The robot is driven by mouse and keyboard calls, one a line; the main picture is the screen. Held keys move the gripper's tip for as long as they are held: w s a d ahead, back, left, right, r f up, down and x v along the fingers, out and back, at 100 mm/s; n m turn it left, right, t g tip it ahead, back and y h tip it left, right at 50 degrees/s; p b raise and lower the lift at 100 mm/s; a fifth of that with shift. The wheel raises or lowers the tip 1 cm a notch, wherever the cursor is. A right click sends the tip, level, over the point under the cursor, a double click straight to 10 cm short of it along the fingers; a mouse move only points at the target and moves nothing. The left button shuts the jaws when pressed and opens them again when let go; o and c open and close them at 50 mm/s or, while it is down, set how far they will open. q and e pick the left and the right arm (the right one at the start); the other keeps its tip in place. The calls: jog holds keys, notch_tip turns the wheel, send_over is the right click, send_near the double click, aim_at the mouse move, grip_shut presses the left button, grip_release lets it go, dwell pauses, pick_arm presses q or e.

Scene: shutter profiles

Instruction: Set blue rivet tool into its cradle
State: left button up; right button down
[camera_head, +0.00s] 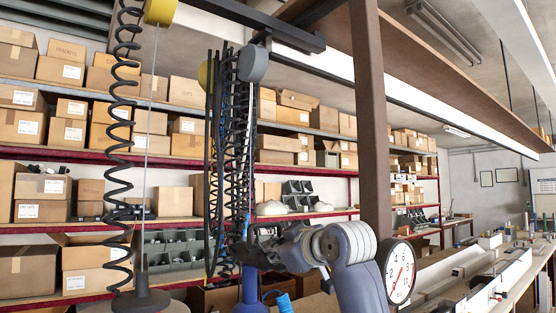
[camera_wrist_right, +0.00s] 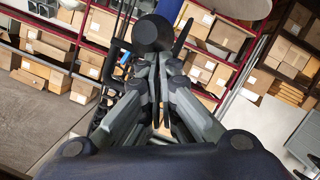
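A blue tool body (camera_head: 250,290), which looks like the rivet tool, is upright at the bottom centre of the head view, below a bundle of dark coiled hoses. My right gripper (camera_head: 246,254) is dark and sits right at the top of this blue body. In the right wrist view my right gripper's fingers (camera_wrist_right: 157,72) are close together, with a dark round knob (camera_wrist_right: 153,32) just beyond their tips. No blue shows between them, so I cannot tell whether they hold the tool. I cannot make out the cradle. My left gripper is out of view.
A black coiled hose (camera_head: 121,150) and a dark disc-shaped hanging piece (camera_head: 141,301) are at the left. A brown post (camera_head: 371,120) and a round dial gauge (camera_head: 399,272) stand to the right. A long bench (camera_head: 510,275) runs at far right. Shelves with boxes (camera_head: 62,186) fill the back.

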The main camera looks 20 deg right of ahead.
pick_arm(q)
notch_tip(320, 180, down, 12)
jog(key=b, duration=1)
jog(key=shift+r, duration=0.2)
pick_arm(e)
notch_tip(320, 180, down, 28)
jog(key=shift+d+r, duration=0.15)
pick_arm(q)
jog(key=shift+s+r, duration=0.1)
pick_arm(e)
jog(key=shift+w+r, duration=0.1)
jog(key=shift+r, duration=0.05)
